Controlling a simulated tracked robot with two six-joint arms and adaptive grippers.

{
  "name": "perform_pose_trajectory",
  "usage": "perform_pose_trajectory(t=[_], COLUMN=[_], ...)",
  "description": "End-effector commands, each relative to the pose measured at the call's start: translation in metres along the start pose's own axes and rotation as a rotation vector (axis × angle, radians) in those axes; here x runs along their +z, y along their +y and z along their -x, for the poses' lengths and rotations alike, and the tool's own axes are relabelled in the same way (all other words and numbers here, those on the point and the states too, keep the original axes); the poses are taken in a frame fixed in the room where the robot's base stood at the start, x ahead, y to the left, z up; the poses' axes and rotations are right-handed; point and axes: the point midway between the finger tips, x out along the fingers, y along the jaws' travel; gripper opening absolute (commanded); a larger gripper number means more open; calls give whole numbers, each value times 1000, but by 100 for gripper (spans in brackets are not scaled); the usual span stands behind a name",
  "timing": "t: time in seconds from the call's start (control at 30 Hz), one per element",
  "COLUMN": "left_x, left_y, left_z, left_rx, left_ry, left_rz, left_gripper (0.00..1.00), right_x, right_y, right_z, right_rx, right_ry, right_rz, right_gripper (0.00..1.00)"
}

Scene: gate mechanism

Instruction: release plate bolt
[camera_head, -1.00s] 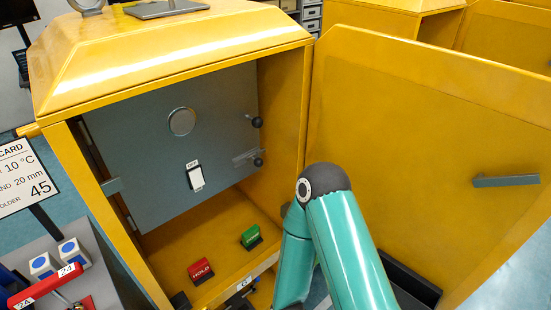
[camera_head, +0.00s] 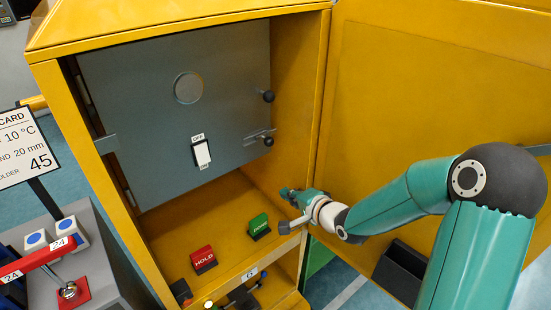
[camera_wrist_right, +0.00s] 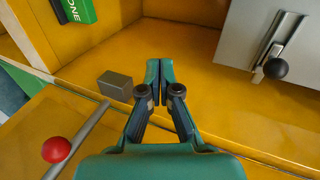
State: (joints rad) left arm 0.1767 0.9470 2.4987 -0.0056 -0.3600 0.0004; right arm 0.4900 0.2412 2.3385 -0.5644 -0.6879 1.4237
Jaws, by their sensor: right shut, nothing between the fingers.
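The grey inner plate (camera_head: 150,120) stands upright at the back of the yellow cabinet. Its bolt (camera_head: 258,136) is a small sliding bar with a black ball knob (camera_head: 268,142) near the plate's right edge; the bolt knob also shows at the upper right of the wrist view (camera_wrist_right: 276,69). Another black knob (camera_head: 268,96) sits above it. My right gripper (camera_head: 286,192) is at the cabinet's opening, low and right of the bolt and apart from it. In the wrist view its fingers (camera_wrist_right: 159,66) are together and empty. My left gripper is not in view.
A red HOLD block (camera_head: 204,259) and a green block (camera_head: 259,226) are on the cabinet floor. The yellow door (camera_head: 410,120) stands open at the right.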

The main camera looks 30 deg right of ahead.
Motion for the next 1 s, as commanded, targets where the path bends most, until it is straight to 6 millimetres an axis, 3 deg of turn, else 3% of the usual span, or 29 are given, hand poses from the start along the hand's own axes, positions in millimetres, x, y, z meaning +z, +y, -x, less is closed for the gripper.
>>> perform_pose_trajectory(t=[0.03,0.1,0.2,0.3,0.77,1.0], left_x=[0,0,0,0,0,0], left_y=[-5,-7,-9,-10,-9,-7], left_z=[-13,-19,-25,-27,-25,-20], left_rx=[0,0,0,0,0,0], left_ry=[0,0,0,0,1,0], left_rz=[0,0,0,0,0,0], left_gripper=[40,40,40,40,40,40], right_x=[-22,-40,-56,-62,-64,-66], right_y=[-19,-46,-73,-87,-93,-102], right_z=[10,25,44,55,56,33], right_rx=[-86,-179,-274,-322,-335,-333], right_ry=[40,62,71,70,65,63], right_rz=[-61,-142,-220,-263,-280,-281], right_gripper=[0,0,0,0,0,0])
